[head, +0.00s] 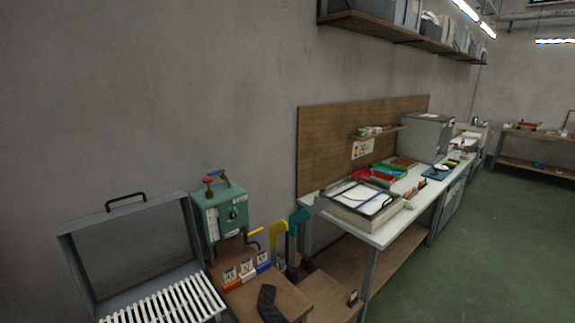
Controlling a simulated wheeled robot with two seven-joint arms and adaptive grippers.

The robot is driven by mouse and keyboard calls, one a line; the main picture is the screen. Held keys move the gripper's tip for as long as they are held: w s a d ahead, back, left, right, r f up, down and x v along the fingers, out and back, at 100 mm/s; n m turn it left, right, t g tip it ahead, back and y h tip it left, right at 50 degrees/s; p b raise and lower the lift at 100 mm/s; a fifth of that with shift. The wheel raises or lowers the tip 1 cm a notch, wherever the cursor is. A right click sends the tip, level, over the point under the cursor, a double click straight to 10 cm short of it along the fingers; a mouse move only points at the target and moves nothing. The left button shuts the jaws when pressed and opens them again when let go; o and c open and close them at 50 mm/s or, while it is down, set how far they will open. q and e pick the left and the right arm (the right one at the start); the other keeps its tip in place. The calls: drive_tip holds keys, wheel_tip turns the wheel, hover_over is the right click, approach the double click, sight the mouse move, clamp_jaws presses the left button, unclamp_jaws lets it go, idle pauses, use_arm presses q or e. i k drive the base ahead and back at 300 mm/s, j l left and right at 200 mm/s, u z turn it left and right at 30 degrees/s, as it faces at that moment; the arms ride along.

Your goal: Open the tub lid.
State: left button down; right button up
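A grey metal tub (205,266) stands at the lower left, cut off by the bottom edge of the head view. Its lid (140,246) stands up, tilted back at the rear, with a dark handle (126,202) on its top edge. White slats (165,303) show in the open tub below the lid. Neither of my grippers is in view, so where they are relative to the lid is hidden.
A teal machine (220,212) stands right of the tub. A dark sock-shaped piece (268,305) lies on the wooden table (290,296). Yellow (279,229) and teal (299,217) foot-shaped boards stand behind it. A cluttered white bench (385,236) runs right; green floor (475,250) is clear.

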sight(99, 310)
drive_tip(key=k+j, duration=0.15)
drive_tip(key=j, duration=0.25)
drive_tip(key=k+j+z, duration=0.15)
drive_tip(key=j, duration=0.2)
drive_tip(key=k+j, duration=0.15)
drive_tip(key=j, duration=0.2)
drive_tip(key=k+j+z, duration=0.15)
drive_tip(key=j, duration=0.25)
